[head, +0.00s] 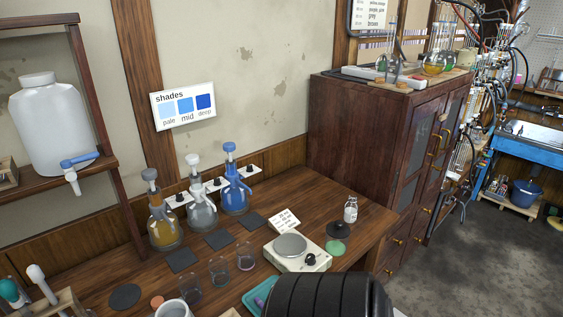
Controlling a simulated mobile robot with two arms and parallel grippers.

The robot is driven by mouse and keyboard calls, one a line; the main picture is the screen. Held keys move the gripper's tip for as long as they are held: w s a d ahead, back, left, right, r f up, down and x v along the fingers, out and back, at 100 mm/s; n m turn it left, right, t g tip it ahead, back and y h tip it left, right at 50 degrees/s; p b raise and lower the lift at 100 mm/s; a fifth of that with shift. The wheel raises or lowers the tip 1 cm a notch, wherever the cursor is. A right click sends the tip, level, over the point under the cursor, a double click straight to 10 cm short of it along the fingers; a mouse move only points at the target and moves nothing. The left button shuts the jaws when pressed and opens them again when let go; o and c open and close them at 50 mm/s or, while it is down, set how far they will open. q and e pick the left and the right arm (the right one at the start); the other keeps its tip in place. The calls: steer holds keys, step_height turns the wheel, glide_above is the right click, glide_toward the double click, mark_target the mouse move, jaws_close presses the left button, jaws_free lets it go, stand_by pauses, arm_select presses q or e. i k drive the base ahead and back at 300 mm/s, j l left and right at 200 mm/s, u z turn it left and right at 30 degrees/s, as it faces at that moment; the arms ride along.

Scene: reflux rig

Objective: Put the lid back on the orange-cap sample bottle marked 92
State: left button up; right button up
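No bottle with an orange cap and a readable 92 shows in the head view. A small clear bottle (350,211) with a pale label stands upright at the right end of the bench; its marking is too small to read, and its top looks pale. A small orange-pink round piece (157,301) shows at the bottom edge beside a pale cup; I cannot tell whether it is a lid or a capped bottle. Neither gripper is in view. A black ribbed part, seemingly of my own arm, covers the bench's front at the bottom centre.
A balance (297,252) stands mid-bench, with several small glass beakers (219,271) to its left. Yellow, clear and blue flasks (235,192) line the back. Dark square mats (182,260) lie in front of them. A teal tray (257,297) is partly hidden. A wooden cabinet (360,140) stands right.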

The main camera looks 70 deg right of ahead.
mark_target(351, 210)
steer(key=z, duration=2.9)
steer(key=u, duration=1.6)
steer(key=z, duration=1.6)
steer(key=i+l, duration=0.2)
